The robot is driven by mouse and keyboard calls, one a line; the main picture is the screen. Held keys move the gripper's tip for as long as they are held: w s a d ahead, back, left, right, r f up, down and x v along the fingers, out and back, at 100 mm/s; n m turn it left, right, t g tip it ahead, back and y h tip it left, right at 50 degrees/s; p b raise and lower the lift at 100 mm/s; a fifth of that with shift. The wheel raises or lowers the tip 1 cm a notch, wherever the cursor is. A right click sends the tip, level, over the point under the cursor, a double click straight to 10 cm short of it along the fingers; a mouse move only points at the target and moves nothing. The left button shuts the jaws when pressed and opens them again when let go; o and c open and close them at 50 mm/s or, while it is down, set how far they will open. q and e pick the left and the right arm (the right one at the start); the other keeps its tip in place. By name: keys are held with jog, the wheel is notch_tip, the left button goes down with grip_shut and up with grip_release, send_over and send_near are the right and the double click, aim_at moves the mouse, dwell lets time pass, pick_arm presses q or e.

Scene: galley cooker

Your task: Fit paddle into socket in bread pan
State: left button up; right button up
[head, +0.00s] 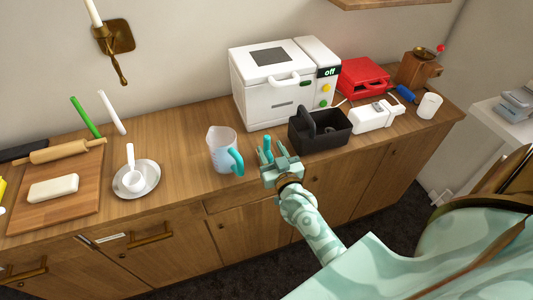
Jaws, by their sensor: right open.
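The black bread pan (336,142) stands on the counter in front of the white bread machine, with its dark handle raised at its left side. A small greyish shape shows inside the pan; I cannot tell whether it is the paddle or the socket. My right gripper (275,160) is open above the counter's front part, just left of the pan and apart from it. A small upright teal piece (267,147) shows at its fingers; I cannot tell what it is or whether they touch it. My left gripper is not in view.
A clear measuring jug (221,150) with a teal handle stands close left of my right gripper. The bread machine (264,93) reads "off". A white mixer-like appliance (372,116) stands right of the pan. A plate (150,180) with measuring scoops and a cutting board (85,203) lie left.

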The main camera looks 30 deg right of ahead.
aim_at(268, 141)
jog(key=b+x, duration=0.3)
jog(key=x, duration=0.2)
jog(key=shift+w+d+f, duration=0.15)
jog(key=shift+d+f, duration=0.05)
jog(key=shift+d, duration=0.05)
jog(key=shift+w+r, duration=0.15)
jog(key=shift+r, duration=0.1)
grip_shut()
